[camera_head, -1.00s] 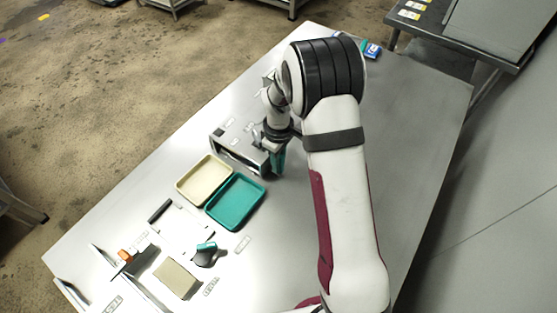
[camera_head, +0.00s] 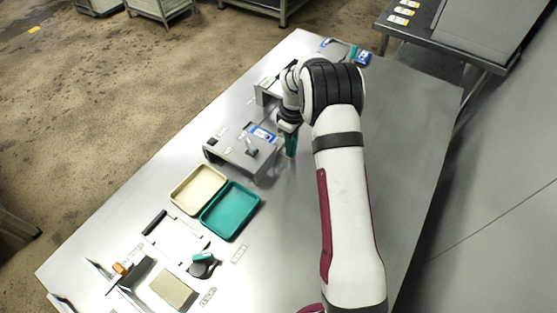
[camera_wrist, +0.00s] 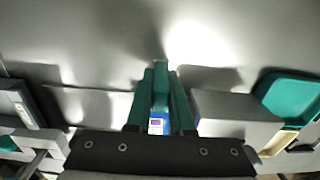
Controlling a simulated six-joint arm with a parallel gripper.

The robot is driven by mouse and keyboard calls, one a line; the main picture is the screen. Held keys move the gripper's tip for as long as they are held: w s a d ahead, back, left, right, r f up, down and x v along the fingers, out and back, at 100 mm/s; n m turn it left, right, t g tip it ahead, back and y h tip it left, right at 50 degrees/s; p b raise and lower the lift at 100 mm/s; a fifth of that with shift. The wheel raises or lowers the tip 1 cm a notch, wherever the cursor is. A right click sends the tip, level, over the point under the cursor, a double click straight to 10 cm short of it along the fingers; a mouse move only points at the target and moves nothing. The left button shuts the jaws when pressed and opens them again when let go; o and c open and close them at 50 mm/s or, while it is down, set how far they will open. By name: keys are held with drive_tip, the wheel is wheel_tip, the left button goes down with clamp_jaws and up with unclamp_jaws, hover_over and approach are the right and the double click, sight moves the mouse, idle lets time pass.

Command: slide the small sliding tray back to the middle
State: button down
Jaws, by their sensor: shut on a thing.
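My gripper (camera_head: 291,146) has teal fingers pointing down, just right of a grey housing (camera_head: 232,152) on the table. In the wrist view the fingers (camera_wrist: 160,75) are shut on a narrow teal piece, with a small blue and white patch (camera_wrist: 157,126) low between them. Most of the held piece is hidden, and I cannot tell what it belongs to. A flat white plate with a black bar (camera_head: 174,237) lies at the front left of the table. I cannot tell for sure which thing is the small sliding tray.
A cream tray (camera_head: 187,209) and a teal tray (camera_head: 207,228) lie side by side before the housing. The teal one also shows in the wrist view (camera_wrist: 290,75). A blue-labelled item (camera_head: 361,57) lies at the far end. The table right of my arm is clear.

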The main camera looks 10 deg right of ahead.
drive_tip(key=shift+w+d, duration=1.05)
drive_tip(key=c, duration=0.8)
unclamp_jaws()
wheel_tip(320, 180, up, 16)
drive_tip(key=shift+f, duration=0.1)
